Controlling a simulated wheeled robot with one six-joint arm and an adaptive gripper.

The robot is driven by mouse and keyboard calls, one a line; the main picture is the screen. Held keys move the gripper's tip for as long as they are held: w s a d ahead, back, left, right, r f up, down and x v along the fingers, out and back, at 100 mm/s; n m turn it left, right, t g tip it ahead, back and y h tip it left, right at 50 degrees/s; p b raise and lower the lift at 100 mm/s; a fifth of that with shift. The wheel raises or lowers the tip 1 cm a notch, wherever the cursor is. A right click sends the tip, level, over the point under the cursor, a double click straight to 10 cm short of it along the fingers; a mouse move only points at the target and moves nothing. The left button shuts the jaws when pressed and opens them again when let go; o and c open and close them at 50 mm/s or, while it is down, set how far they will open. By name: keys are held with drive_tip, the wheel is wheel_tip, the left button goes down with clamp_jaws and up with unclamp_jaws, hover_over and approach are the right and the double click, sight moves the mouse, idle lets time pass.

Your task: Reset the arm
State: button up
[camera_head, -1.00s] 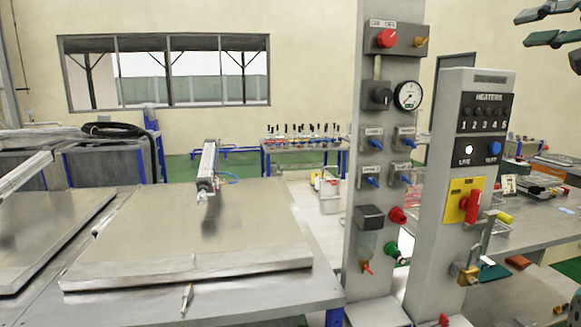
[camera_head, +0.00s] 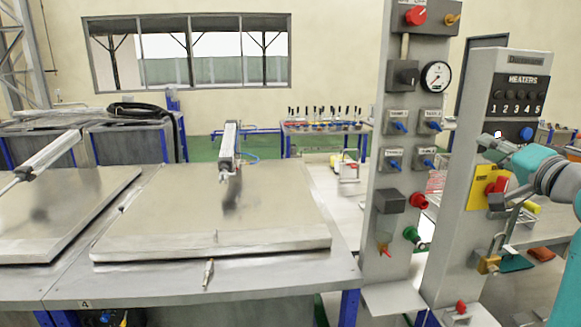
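My arm, teal and grey, reaches in from the right edge in front of the heater panel (camera_head: 467,240). The end of my arm (camera_head: 520,160) lies over the right side of the panel, just below the blue button (camera_head: 526,134) and close to the yellow plate with the red switch (camera_head: 490,183). It covers part of the label area there. I cannot make out separate fingertips, so I cannot tell whether my gripper is open or shut, or whether it touches the panel. I see nothing clearly held.
Left of the panel stands a grey valve column (camera_head: 385,240) with a gauge (camera_head: 436,76) and blue handles. A lock (camera_head: 488,264) hangs below the red switch. Metal lids (camera_head: 215,205) lie flat on the bench, with a pneumatic cylinder (camera_head: 229,147) above one. A tool rack (camera_head: 325,124) stands behind.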

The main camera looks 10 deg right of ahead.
drive_tip(key=s+a+f+h, duration=0.1)
drive_tip(key=a+f, duration=0.2)
drive_tip(key=f, duration=0.9)
drive_tip(key=a+f+h, duration=0.1)
drive_tip(key=a+f, duration=0.3)
drive_tip(key=f, duration=0.8)
drive_tip(key=s+a+f+g, duration=0.1)
drive_tip(key=s+a+f, duration=0.4)
drive_tip(key=f, duration=0.4)
drive_tip(key=s+a+f+g, duration=0.1)
drive_tip(key=s+a+f, duration=0.4)
drive_tip(key=f, duration=0.4)
drive_tip(key=s+a+f+n+g, duration=0.1)
drive_tip(key=s+a+f+n, duration=0.2)
drive_tip(key=s, duration=0.6)
drive_tip(key=s+a+f+n, duration=0.1)
drive_tip(key=s+a+f, duration=0.3)
drive_tip(key=s, duration=0.6)
drive_tip(key=s+a+r+n, duration=0.1)
drive_tip(key=s+n, duration=0.2)
drive_tip(key=s, duration=0.7)
drive_tip(key=s+a+n+y, duration=0.1)
drive_tip(key=s+a+n, duration=0.1)
drive_tip(key=s, duration=0.7)
drive_tip(key=shift+s+a+r+n+g+y, duration=0.2)
drive_tip(key=shift+s+r+n+g+y, duration=0.15)
drive_tip(key=shift+n, duration=0.25)
